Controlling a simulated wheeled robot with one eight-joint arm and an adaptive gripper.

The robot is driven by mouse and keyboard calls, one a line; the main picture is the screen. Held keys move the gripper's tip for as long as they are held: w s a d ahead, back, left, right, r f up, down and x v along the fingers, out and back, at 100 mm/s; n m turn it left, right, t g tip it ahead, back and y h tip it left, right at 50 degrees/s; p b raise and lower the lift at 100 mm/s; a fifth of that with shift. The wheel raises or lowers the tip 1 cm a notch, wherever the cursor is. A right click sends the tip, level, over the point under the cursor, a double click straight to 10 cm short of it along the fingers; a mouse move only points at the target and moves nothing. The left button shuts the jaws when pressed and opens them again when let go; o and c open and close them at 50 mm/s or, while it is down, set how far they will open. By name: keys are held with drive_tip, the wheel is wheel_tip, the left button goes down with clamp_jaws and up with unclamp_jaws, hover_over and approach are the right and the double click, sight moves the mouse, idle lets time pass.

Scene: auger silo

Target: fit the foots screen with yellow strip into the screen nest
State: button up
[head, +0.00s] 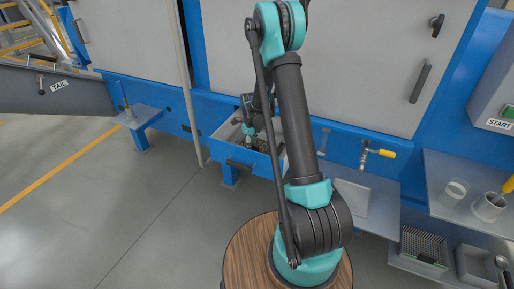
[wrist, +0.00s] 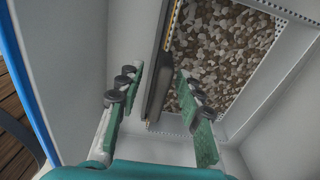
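A perforated metal screen (wrist: 282,12) full of brown and grey lumps lies inside a pale-walled box in the wrist view. A thin yellow strip (wrist: 172,25) runs along its left edge, beside a long dark bar that looks like its handle (wrist: 157,82). My gripper (wrist: 159,80) is open, with one finger on each side of the bar and a visible gap to each. In the head view my gripper (head: 248,130) reaches down into an open blue-fronted drawer (head: 243,162), and my arm hides part of it. I cannot identify the screen nest for certain.
A second mesh screen (head: 424,243) with a dark handle sits on the low shelf at right. Cups (head: 454,192) stand on the shelf above it. A yellow-handled valve (head: 380,152) sticks out of the machine front. The floor at left (head: 120,220) is clear.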

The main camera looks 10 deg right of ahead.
clamp_jaws()
idle(0.6)
wheel_tip(320, 180, up, 10)
drive_tip(key=shift+f, duration=0.25)
drive_tip(key=shift+g+h, duration=0.3)
drive_tip(key=shift+h, duration=0.1)
drive_tip(key=shift+w+d+f, duration=0.1)
drive_tip(key=shift+d+f, duration=0.05)
drive_tip(key=shift+f, duration=3.7)
